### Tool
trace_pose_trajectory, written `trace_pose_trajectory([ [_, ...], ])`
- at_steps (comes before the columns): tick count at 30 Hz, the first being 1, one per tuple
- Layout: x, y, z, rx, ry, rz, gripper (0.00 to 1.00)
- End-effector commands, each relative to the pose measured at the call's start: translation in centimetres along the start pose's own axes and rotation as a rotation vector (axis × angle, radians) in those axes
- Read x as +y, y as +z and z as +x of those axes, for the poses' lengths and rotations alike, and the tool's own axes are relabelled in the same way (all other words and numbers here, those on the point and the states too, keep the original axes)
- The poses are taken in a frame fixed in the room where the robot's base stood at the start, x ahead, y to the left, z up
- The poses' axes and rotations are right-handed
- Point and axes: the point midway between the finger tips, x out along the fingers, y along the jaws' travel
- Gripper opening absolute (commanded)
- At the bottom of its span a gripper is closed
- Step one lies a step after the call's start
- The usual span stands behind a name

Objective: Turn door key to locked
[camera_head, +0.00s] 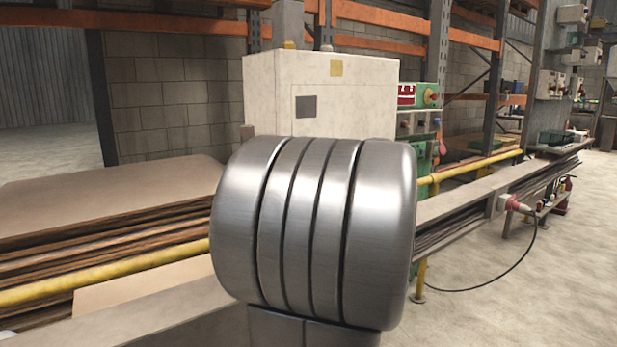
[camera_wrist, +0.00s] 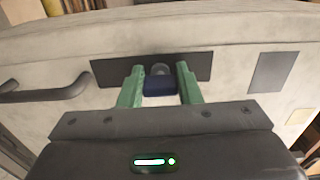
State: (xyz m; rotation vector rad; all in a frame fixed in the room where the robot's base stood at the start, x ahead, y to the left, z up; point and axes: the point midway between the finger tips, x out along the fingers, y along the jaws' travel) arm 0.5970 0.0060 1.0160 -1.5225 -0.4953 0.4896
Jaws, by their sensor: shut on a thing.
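In the wrist view, the blue head of the door key (camera_wrist: 160,88) sits between the two green fingers of my gripper (camera_wrist: 160,76). The fingers are shut on its left and right sides. Just beyond the key is a round grey lock (camera_wrist: 161,69) on a dark plate (camera_wrist: 112,70), which is fixed to the pale cabinet door (camera_wrist: 225,62). The key's shaft and the lock's markings are hidden, so I cannot tell whether it is locked. In the head view, my metal arm link hides the gripper, key and lock.
A dark bar handle (camera_wrist: 50,92) juts from the door left of the lock. In the head view, the pale cabinet (camera_head: 350,85) stands behind my arm. Stacked brown sheets (camera_head: 110,205) and a yellow rail (camera_head: 120,272) are at left. Open floor (camera_head: 540,270) lies at right.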

Motion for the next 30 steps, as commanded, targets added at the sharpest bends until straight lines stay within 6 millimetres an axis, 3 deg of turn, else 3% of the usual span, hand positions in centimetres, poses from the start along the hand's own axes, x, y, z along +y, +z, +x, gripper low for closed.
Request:
trace_pose_trajectory([
  [12,0.0,0.0,0.0,-0.001,0.001,-0.007,0.08],
  [13,0.1,0.0,0.0,-0.001,0.001,-0.007,0.35],
  [16,0.0,0.0,0.0,-0.001,0.001,-0.007,0.53],
  [25,0.0,0.0,-0.1,0.000,0.001,-0.006,0.53],
  [30,-0.1,-0.1,-1.7,0.003,0.001,-0.006,0.53],
])
